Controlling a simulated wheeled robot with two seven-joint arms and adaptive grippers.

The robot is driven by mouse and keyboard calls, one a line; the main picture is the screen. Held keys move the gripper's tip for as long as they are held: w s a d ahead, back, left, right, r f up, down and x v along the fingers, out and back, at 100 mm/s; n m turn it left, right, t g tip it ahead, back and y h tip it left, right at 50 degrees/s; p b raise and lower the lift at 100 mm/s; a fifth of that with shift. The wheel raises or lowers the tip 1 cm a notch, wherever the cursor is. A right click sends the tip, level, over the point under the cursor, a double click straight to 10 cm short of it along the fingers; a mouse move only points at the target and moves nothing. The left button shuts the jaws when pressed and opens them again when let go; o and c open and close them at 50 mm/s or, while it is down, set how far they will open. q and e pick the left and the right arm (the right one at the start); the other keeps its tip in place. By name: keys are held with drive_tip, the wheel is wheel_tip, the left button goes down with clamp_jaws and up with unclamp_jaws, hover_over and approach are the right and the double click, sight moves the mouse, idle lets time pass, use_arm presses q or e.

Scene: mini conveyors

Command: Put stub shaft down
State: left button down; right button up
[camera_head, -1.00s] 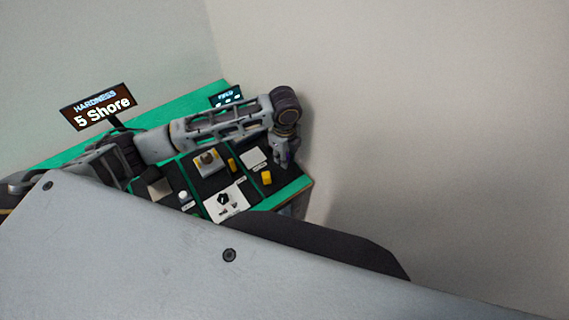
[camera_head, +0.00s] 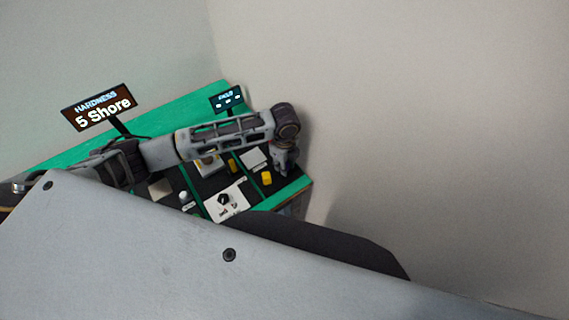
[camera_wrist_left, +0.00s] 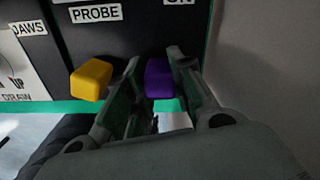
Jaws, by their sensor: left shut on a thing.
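A purple block-like piece (camera_wrist_left: 158,80), which I take to be the stub shaft, sits between the fingers of my left gripper (camera_wrist_left: 154,72) in the left wrist view. The gripper is shut on it, over the dark panel near its green edge. In the head view my left gripper (camera_head: 284,170) hangs from the wrist at the right end of the bench, and the piece is hard to see there. A yellow block (camera_wrist_left: 91,78) lies left of the left finger; it also shows in the head view (camera_head: 266,178). My right gripper is not in view.
The green bench (camera_head: 180,107) holds dark panels, white plates (camera_head: 226,203) and another yellow piece (camera_head: 232,166). A "5 Shore" sign (camera_head: 102,107) and a small display (camera_head: 227,99) stand at the back. A wall lies just right of the bench.

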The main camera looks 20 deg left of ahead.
use_arm(q)
drive_tip(key=shift+f, duration=0.1)
idle(0.3)
drive_tip(key=c, duration=1.2)
unclamp_jaws()
drive_tip(key=shift+c, duration=0.2)
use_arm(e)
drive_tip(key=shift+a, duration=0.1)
use_arm(q)
wheel_tip(320, 180, up, 12)
drive_tip(key=shift+b, duration=0.45)
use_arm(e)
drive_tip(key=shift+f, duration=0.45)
use_arm(q)
drive_tip(key=shift+s+d, duration=0.1)
drive_tip(key=shift+d, duration=0.1)
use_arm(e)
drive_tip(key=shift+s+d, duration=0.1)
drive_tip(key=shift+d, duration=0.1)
